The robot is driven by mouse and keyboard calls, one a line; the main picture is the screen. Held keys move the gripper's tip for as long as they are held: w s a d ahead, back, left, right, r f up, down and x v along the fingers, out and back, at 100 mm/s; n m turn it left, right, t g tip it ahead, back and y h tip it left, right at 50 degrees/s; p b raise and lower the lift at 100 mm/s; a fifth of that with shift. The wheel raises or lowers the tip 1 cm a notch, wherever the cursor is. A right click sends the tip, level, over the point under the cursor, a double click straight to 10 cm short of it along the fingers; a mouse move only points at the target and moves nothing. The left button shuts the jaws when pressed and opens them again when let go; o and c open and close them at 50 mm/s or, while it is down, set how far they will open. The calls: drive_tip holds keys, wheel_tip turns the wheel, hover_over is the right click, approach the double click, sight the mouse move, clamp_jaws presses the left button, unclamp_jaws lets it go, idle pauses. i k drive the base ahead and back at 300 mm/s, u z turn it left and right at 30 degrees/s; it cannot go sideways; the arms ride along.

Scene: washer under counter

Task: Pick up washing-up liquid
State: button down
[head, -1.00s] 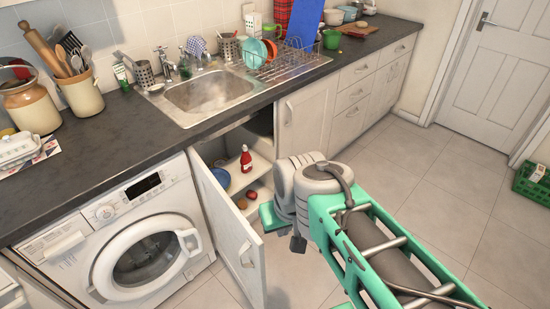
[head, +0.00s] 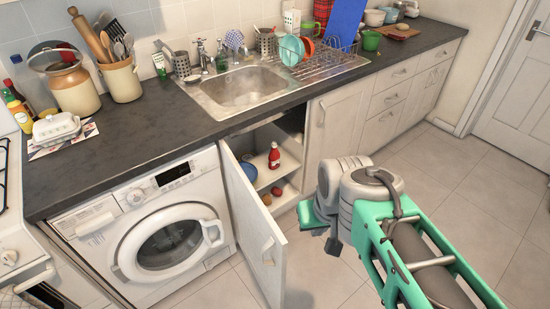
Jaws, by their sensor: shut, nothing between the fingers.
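No bottle can be read as washing-up liquid for certain. A white and green bottle (head: 160,65) stands on the counter at the left back of the sink, and a small clear green bottle (head: 207,66) stands by the tap. A red bottle with a white label (head: 274,156) stands upright on the shelf inside the open cupboard under the counter. My gripper (head: 320,228) is shut and empty, low in front of the cupboards, to the right of the red bottle and apart from it. My wrist partly hides its fingers.
The cupboard door (head: 252,220) stands open, between the washing machine (head: 165,225) and my gripper. A blue bowl (head: 249,171) and small round items share the shelves. The sink (head: 240,92), dish rack (head: 315,65) and utensil jars (head: 120,80) occupy the counter. Tiled floor at right (head: 455,170) is clear.

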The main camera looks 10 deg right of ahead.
sight(274, 157)
drive_tip(key=z, duration=1.1)
drive_tip(key=i, duration=2.6)
drive_tip(key=u, duration=4.15)
drive_tip(key=i, duration=0.5)
drive_tip(key=u, duration=0.05)
